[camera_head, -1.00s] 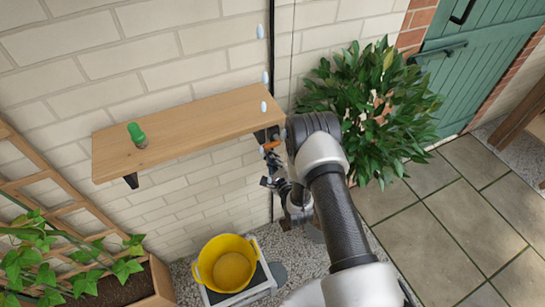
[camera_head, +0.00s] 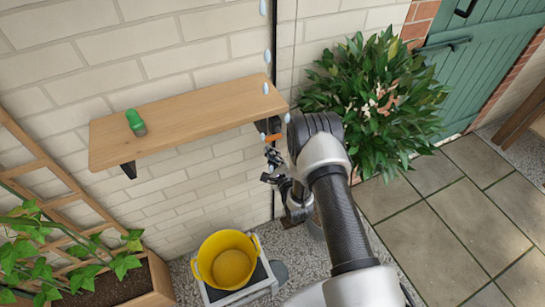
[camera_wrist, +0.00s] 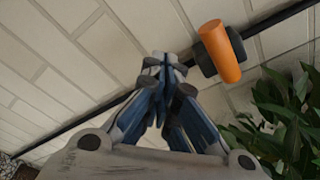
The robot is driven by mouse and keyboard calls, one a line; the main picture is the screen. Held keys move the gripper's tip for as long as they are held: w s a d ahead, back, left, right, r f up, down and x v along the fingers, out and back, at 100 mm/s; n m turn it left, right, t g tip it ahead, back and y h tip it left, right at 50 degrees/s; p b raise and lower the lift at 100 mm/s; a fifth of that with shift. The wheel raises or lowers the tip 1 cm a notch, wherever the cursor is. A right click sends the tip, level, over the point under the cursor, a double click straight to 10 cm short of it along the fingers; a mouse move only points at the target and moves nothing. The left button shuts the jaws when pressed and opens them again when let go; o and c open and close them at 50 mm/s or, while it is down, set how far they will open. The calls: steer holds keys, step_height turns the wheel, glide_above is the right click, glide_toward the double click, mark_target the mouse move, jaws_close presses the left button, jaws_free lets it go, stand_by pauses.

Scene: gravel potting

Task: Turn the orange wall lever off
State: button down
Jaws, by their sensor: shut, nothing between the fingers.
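The orange lever (camera_wrist: 220,52) shows in the wrist view, upper right, as a short rounded bar on a dark fitting on a thin dark pipe. It stands steeply across the pipe, tilted a little. In the head view only a small part of the lever (camera_head: 274,137) shows below the shelf's right end. My gripper (camera_wrist: 163,62) is shut and empty, its fingertips left of the lever with a gap in the picture. Its distance from the wall is hard to judge. In the head view my gripper (camera_head: 271,166) is small and partly blurred into the pipe area, just below the lever.
A wooden shelf (camera_head: 190,122) with a green-topped object (camera_head: 136,122) is above and left. Pale drops (camera_head: 265,88) show along the pipe. A yellow tub (camera_head: 226,260) stands below. A leafy bush (camera_head: 375,95) is close on the right. Paving (camera_head: 470,220) is clear.

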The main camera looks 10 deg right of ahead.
steer(key=f+p+v, duration=0.1)
steer(key=p+v, duration=0.2)
steer(key=v, duration=0.6)
steer(key=shift+s+d+r, duration=0.2)
steer(key=shift+s+d, duration=0.1)
steer(key=shift+d, duration=0.2)
